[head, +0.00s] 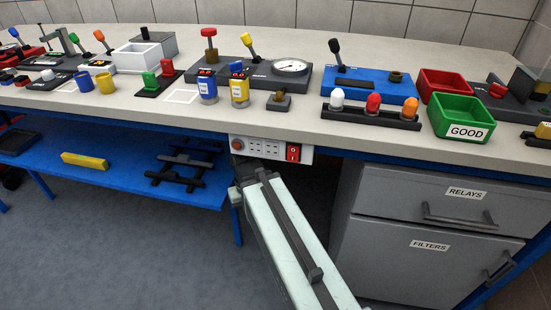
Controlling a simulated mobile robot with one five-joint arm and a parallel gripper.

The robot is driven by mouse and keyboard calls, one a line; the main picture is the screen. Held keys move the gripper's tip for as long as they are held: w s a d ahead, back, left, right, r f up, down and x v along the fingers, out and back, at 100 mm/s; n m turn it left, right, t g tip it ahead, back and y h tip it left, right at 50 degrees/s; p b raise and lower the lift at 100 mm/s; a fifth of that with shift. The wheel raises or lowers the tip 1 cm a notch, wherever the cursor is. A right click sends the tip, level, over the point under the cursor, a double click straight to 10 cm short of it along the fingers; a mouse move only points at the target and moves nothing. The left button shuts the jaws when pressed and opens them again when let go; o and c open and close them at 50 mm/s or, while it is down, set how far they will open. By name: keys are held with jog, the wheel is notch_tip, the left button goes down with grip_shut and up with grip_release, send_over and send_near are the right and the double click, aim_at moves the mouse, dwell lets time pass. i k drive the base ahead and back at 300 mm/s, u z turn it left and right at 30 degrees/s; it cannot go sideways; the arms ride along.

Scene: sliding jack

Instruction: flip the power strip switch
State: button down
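The power strip (268,149) is a white bar fixed under the front edge of the bench. It has a row of sockets and a round reddish button (238,144) at its left end. Its red rocker switch (293,152) is at the right end; which way it is tipped is too small to tell. My pale arm reaches up from the bottom of the picture to just below the strip's left half. My gripper (240,164) shows only as small dark parts at the arm's far end, left of the switch and apart from it. Its fingers are mostly hidden.
The grey bench top (330,148) above is crowded with switches, a gauge (290,67), a green GOOD bin (462,122) and a red bin (443,82). A grey drawer cabinet (430,235) stands at lower right. A blue shelf (120,165) lies at left.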

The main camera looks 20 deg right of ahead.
aim_at(293, 153)
jog(key=u, duration=0.65)
jog(key=k, duration=0.65)
jog(key=u, duration=0.7)
